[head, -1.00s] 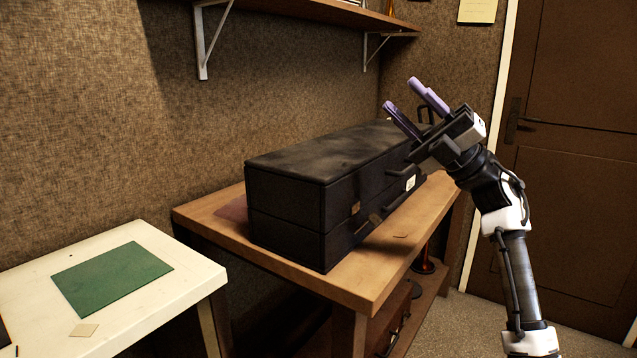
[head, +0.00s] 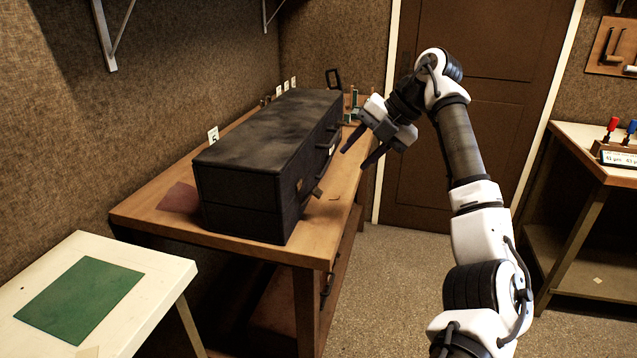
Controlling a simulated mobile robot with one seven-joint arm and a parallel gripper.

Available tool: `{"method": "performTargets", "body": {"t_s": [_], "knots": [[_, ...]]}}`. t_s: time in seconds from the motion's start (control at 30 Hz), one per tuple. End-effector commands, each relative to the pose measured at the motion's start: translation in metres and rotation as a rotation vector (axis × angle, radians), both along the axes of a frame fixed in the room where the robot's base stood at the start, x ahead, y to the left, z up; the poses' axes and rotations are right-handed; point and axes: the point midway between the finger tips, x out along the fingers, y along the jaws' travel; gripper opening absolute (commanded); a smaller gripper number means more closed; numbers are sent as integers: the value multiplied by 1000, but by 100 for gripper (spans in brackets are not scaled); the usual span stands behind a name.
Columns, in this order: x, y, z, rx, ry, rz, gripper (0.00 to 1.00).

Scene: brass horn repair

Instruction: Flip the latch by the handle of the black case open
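The black case (head: 262,140) lies closed on the wooden table, its long front side facing right. A small brass-coloured latch (head: 299,185) shows on that front side near the close end. A dark tab or handle part (head: 317,192) sticks out beside it; at this size I cannot tell which. A handle (head: 327,160) and a white label (head: 332,149) are farther along the front. My gripper (head: 355,159) is to the right of the case front, fingers apart and pointing down-left. It holds nothing and appears apart from the case.
The wooden table (head: 150,212) has a bare strip in front of the case. A white table (head: 150,265) with a green mat (head: 80,298) stands at the left. Small stands and numbered cards are behind the case. Another bench (head: 570,140) stands at the right; open floor lies between.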

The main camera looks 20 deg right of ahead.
Motion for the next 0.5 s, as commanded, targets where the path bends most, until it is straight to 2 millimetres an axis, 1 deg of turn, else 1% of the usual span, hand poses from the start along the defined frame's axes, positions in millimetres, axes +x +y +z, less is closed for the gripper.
{"method": "performTargets", "body": {"t_s": [0.03,0.3,0.5], "knots": [[3,6,-9,2,1,6,38],[23,36,-54,4,-2,6,38],[34,52,-80,4,-2,6,38]]}}
